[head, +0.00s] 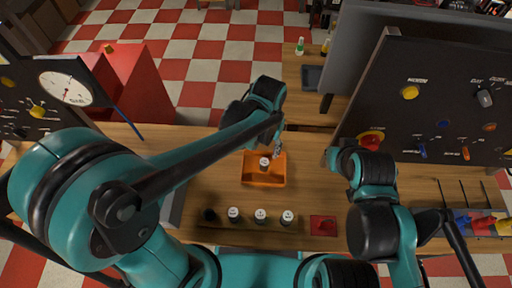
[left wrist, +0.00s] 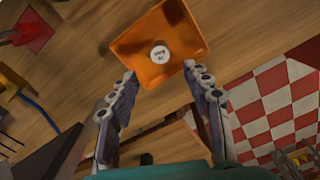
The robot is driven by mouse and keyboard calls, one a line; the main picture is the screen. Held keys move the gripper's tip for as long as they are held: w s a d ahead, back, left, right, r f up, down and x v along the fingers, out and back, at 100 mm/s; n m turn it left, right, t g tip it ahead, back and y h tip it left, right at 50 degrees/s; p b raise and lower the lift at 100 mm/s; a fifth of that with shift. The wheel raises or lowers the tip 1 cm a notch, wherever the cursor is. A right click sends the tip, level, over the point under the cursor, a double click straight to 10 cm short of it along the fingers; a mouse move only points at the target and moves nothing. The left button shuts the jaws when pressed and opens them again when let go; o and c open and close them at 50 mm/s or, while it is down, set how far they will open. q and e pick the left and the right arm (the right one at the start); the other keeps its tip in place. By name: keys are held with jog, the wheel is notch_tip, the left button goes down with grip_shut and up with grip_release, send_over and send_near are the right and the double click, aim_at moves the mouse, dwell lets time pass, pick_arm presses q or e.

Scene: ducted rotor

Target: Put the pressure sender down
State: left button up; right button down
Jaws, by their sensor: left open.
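A small part with a round white, lettered top, which I take to be the pressure sender (head: 264,163), stands in the orange tray (head: 262,182) on the wooden table. In the left wrist view the same white top (left wrist: 160,54) shows inside the orange tray (left wrist: 187,40), apart from both fingers. My left gripper (head: 277,152) is at the tray's far right side, open and empty; its spread fingers (left wrist: 160,82) point toward the tray. My right gripper (head: 340,158) is by the dark panel at the right, its fingers hidden.
A rack (head: 246,225) at the table's front holds several similar white-topped parts and one dark spot. A red pad (head: 323,226) lies to its right. A dark control panel (head: 430,100) stands at the right, a gauge panel (head: 65,88) at the left. Bare table lies left of the tray.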

pick_arm(q)
jog(key=s+a+r+n+t, duration=0.2)
jog(key=a+r+t, duration=0.1)
jog(key=a, duration=0.6)
jog(key=s+a+r+n+t, duration=0.2)
jog(key=s+a+r+t, duration=0.1)
jog(key=a, duration=0.5)
notch_tip(320, 180, up, 2)
jog(key=shift+a+r+n+t, duration=0.2)
jog(key=shift+a+n+t, duration=0.15)
jog(key=shift+t, duration=0.25)
